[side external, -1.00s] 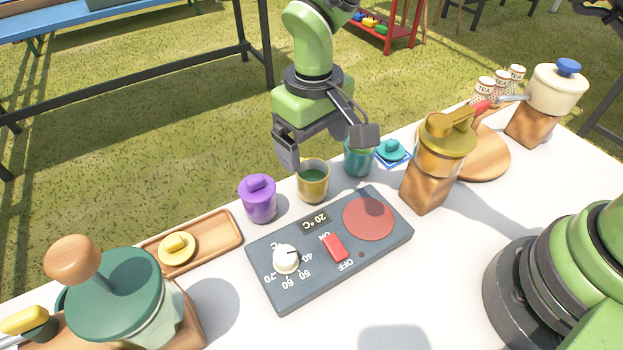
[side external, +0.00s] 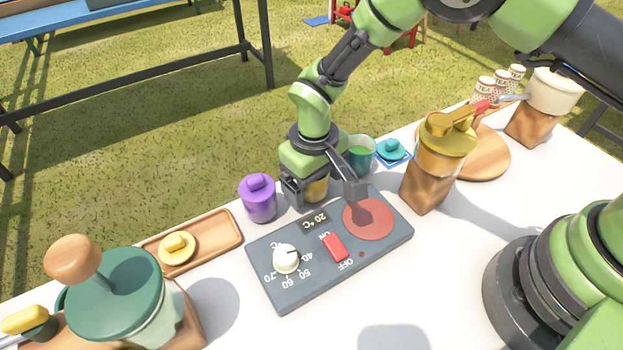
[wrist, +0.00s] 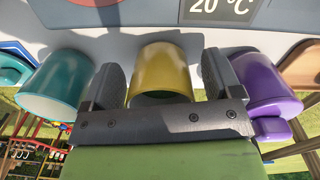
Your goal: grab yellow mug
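The yellow mug (side external: 316,188) stands on the white table behind the grey hot plate, mostly hidden by my gripper in the side view. In the wrist view the yellow mug (wrist: 160,72) sits between my two fingers. My gripper (side external: 322,198) is lowered around it, one finger on each side. In the wrist view my gripper (wrist: 160,85) shows open, with a narrow gap between the mug and each finger.
A purple lidded jar (side external: 258,200) is close on the left and a teal mug (side external: 360,154) close on the right. The hot plate (side external: 285,285) lies in front. A yellow-lidded jar on a wooden block (side external: 428,185) stands further right.

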